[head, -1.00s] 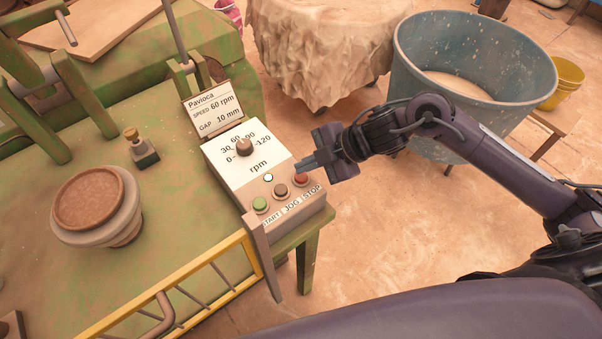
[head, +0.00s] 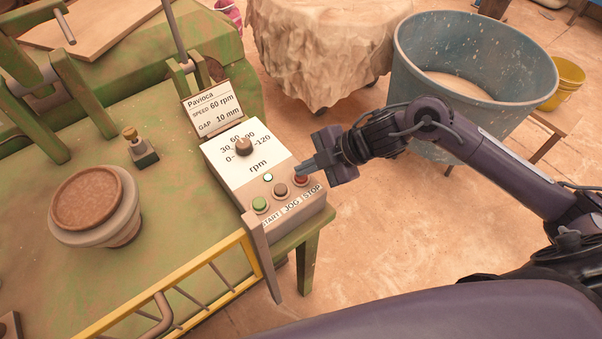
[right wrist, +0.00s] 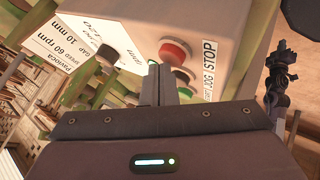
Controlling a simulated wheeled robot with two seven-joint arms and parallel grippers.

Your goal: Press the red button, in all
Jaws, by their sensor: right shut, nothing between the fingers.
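The red button (head: 302,181) sits above the STOP label on the sloped front panel of the control box (head: 282,163). It is a round red cap in the right wrist view (right wrist: 174,51). My right gripper (head: 298,173) is shut and empty, its fingertips just at the upper left of the red button in the head view. In the right wrist view the fingertips (right wrist: 161,69) are right by the button's near edge. I cannot tell whether they touch it.
A green button (head: 260,204) and a dark button (head: 280,191) sit left of the red one. A small lit lamp (head: 268,178) and a dial (head: 244,147) are above. A yellow guard rail (head: 206,263) runs beside the box. A blue tub (head: 415,100) stands at right.

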